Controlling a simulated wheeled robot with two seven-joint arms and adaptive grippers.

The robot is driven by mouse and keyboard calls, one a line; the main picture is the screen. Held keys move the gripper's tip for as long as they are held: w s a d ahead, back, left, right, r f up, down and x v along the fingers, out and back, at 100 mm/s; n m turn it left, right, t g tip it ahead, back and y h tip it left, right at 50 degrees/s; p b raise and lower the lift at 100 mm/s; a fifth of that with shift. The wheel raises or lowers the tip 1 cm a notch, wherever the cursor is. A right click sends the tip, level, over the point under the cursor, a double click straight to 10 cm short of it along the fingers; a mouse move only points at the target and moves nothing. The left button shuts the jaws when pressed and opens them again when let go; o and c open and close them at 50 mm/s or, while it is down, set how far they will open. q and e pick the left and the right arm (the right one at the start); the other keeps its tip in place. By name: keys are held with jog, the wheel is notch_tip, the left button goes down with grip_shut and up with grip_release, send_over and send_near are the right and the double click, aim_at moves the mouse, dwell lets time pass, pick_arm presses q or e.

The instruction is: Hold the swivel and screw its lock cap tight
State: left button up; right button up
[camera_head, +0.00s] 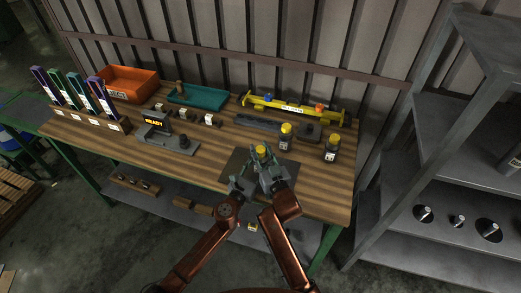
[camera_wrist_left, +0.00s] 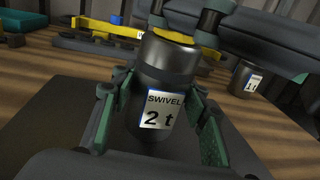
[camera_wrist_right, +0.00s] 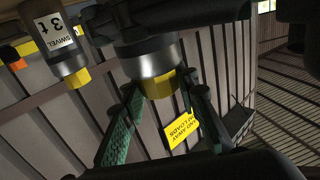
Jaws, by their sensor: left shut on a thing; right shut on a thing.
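The swivel, a dark cylinder labelled "SWIVEL 2 t" (camera_wrist_left: 165,108), stands upright over the dark mat in the left wrist view. My left gripper (camera_wrist_left: 160,92) is shut on its body, a green-padded finger on each side. Its yellow lock cap (camera_wrist_left: 174,36) is on top and also shows in the head view (camera_head: 262,149). My right gripper (camera_wrist_right: 165,92) is shut around the yellow cap in the right wrist view, where the picture is upside down. In the head view, my left gripper (camera_head: 246,178) and right gripper (camera_head: 268,168) meet at the swivel. Whether the cap is fully seated cannot be told.
Two more yellow-capped swivels (camera_head: 285,137) (camera_head: 331,149) stand close behind and to the right; one labelled 3 t (camera_wrist_right: 58,45) shows in the right wrist view. A yellow beam (camera_head: 290,106), teal tray (camera_head: 198,94) and orange bin (camera_head: 127,83) lie further back. The READY stand (camera_head: 157,122) is left.

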jog(key=shift+r, duration=0.15)
jog(key=o, duration=1.2)
jog(key=v, duration=1.2)
